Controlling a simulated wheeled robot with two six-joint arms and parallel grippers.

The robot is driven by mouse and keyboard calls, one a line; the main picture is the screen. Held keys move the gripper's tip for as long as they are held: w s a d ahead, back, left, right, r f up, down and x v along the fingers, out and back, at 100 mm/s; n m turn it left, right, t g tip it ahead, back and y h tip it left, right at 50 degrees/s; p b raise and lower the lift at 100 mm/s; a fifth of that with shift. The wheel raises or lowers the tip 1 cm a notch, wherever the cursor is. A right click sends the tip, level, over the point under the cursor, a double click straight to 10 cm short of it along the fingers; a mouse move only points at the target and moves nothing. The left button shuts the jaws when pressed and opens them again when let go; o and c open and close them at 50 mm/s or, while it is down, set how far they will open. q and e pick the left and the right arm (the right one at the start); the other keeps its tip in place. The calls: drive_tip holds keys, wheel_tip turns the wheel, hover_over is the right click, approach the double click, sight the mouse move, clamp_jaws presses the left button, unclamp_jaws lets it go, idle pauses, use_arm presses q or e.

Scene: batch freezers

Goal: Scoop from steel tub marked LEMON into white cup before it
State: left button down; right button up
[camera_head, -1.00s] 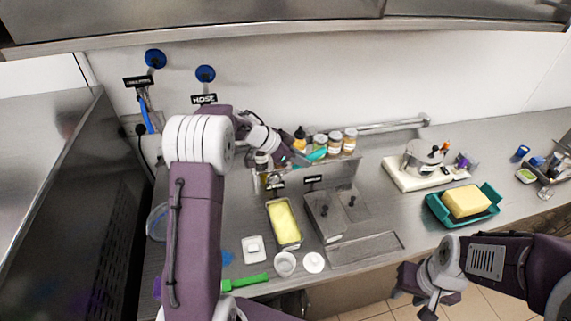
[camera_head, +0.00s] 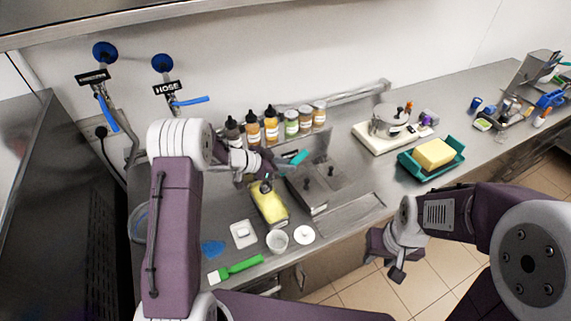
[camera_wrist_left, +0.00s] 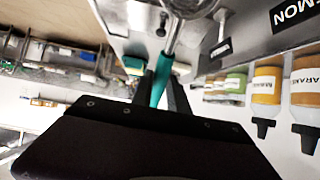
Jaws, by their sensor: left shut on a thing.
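The steel tub (camera_head: 285,216) with pale yellow content stands on the counter. In the left wrist view, a sign ending in MON (camera_wrist_left: 295,14) is partly cut off. A white cup (camera_head: 277,241) stands before the tub. My left gripper (camera_head: 270,172) is over the tub's back end, shut on the teal handle (camera_head: 298,157) of a scoop. In the left wrist view, the handle (camera_wrist_left: 161,82) sits between the fingers, and its steel head (camera_wrist_left: 188,6) is cut off at the top. My right gripper (camera_head: 386,262) hangs before the counter; its opening is unclear.
Lidded steel tubs (camera_head: 308,190) stand right of the yellow one. Sauce bottles (camera_head: 271,124) line the back. A white lid (camera_head: 304,235), a white scale (camera_head: 243,234) and a green spatula (camera_head: 240,267) lie near the front. A teal tray (camera_head: 408,163) with a yellow block is at right.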

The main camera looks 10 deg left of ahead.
use_arm(q)
drive_tip(key=shift+s+a+f+b, duration=0.1)
drive_tip(key=shift+a+f+b, duration=0.1)
drive_tip(key=shift+f+b, duration=0.3)
drive_tip(key=shift+f, duration=0.4)
drive_tip(key=f+b, duration=0.1)
drive_tip(key=d+f+b, duration=0.1)
drive_tip(key=shift+w+b, duration=0.3)
wheel_tip(320, 180, down, 4)
drive_tip(key=b, duration=0.6)
drive_tip(key=shift+g+y, duration=0.4)
drive_tip(key=shift+y, duration=0.1)
wheel_tip(320, 180, up, 4)
drive_tip(key=p, duration=0.9)
drive_tip(key=shift+a, duration=0.15)
drive_tip(key=g+y+p, duration=0.1)
drive_tip(key=p, duration=0.7)
drive_tip(key=w+d+g+y+p, duration=0.1)
drive_tip(key=p, duration=0.7)
drive_tip(key=shift+d+r+y, duration=0.3)
drive_tip(key=shift+r, duration=0.05)
drive_tip(key=shift+f+y+p, duration=0.15)
drive_tip(key=shift+y+p, duration=0.15)
drive_tip(key=shift+p, duration=0.65)
